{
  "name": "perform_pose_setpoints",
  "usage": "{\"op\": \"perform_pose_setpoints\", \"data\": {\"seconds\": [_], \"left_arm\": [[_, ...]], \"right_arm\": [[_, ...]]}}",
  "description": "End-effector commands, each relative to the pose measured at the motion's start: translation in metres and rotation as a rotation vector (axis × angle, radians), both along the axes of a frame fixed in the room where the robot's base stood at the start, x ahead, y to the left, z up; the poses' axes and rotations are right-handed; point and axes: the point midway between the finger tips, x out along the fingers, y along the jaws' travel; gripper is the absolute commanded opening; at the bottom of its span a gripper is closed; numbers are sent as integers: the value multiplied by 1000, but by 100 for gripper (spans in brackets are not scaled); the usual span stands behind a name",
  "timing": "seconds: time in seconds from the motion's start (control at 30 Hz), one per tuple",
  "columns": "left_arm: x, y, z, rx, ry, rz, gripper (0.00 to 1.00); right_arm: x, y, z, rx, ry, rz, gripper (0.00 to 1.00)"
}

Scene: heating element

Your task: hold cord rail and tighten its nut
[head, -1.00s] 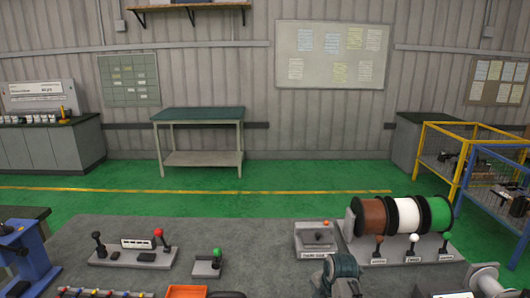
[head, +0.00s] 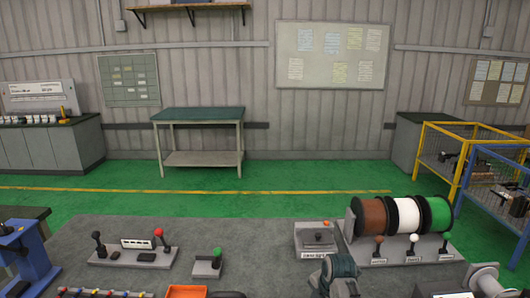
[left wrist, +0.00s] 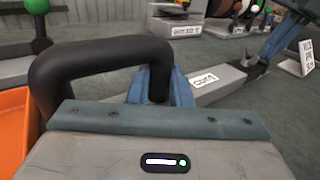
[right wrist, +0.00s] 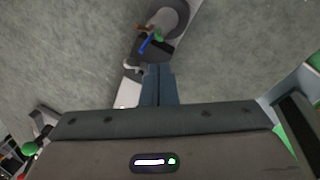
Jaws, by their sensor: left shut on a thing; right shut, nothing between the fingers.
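The cord rail (left wrist: 225,82) is a low grey bar with a white "CORD" label, running away to the right in the left wrist view. A thick black bent handle (left wrist: 100,50) arches beside it. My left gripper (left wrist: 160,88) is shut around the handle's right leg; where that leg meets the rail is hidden. My right gripper (right wrist: 158,72) is shut and empty, with its tips close over the rail, which also shows in the right wrist view (right wrist: 133,88). A small pale fitting (right wrist: 132,65), possibly the nut, lies just left of the tips. I cannot tell whether they touch.
A dark block with blue and brown pieces (right wrist: 150,44) and a grey cylinder (right wrist: 172,15) sit beyond the right tips. An orange bin (left wrist: 14,125) is left of the handle. Brown, white and green spools (head: 402,217) stand at the bench's right. Bare grey benchtop (head: 260,240) lies mid-bench.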

Motion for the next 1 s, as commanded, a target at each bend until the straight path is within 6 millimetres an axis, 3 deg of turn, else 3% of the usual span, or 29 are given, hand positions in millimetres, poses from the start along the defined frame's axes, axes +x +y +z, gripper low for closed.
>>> {"op": "perform_pose_setpoints", "data": {"seconds": [1.0], "left_arm": [[0, 0, 0, 0, 0, 0, 0]], "right_arm": [[-10, 19, 0, 0, 0, 0, 0]]}}
